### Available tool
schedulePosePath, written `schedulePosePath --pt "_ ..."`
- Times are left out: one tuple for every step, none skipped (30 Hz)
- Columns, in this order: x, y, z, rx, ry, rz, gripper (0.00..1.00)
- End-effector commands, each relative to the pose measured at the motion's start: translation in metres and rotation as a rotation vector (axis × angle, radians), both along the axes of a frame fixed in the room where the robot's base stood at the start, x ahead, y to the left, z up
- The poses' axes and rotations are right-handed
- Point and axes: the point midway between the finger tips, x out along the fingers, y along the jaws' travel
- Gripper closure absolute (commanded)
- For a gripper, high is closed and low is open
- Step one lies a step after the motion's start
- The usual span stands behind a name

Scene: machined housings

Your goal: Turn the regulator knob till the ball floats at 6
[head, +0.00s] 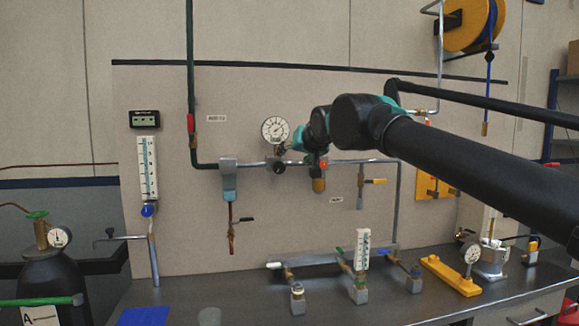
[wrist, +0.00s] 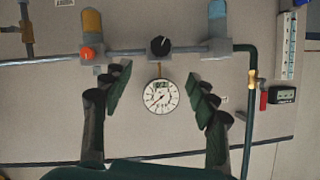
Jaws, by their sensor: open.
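The black regulator knob (head: 279,167) sits on the horizontal pipe just below a round white gauge (head: 274,130). In the wrist view, which is upside down, the knob (wrist: 160,46) has a pale pointer mark. My gripper (wrist: 161,88) is open and empty, with the gauge (wrist: 160,96) between its spread fingers in the picture and the knob beyond the fingertips. In the head view my gripper (head: 308,140) is right of the gauge. A tall white flow tube (head: 148,168) hangs at left with a blue knob (head: 148,210) below. I cannot make out its ball.
A smaller white scale tube (head: 362,250) stands on the bench. A red-orange button (head: 323,164) and yellow-brown bowl (head: 319,185) hang near the knob. A blue-grey valve block (head: 229,178) is to its left.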

Motion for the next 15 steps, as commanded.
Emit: schedulePosePath --pt "0.000 0.002 0.004 0.004 -0.004 0.003 0.41" --pt "0.001 0.003 0.005 0.006 -0.006 0.004 0.41" --pt "0.003 0.004 0.005 0.007 -0.007 0.005 0.41" --pt "0.005 0.005 0.004 0.007 -0.007 0.004 0.41" --pt "0.008 0.006 0.002 0.007 -0.007 0.004 0.41" --pt "0.013 0.008 0.000 0.006 -0.007 0.004 0.41" --pt "0.017 0.009 -0.001 0.005 -0.007 0.003 0.41" --pt "0.021 0.011 -0.003 0.005 -0.007 0.003 0.41" --pt "0.027 0.013 -0.006 0.005 -0.006 0.003 0.41" --pt "0.033 0.015 -0.009 0.005 -0.006 0.003 0.41" --pt "0.037 0.017 -0.010 0.005 -0.006 0.003 0.41" --pt "0.044 0.020 -0.014 0.005 -0.006 0.003 0.41" --pt "0.050 0.022 -0.016 0.005 -0.005 0.002 0.41" --pt "0.054 0.024 -0.018 0.005 -0.005 0.002 0.41" --pt "0.061 0.027 -0.021 0.005 -0.005 0.002 0.41"
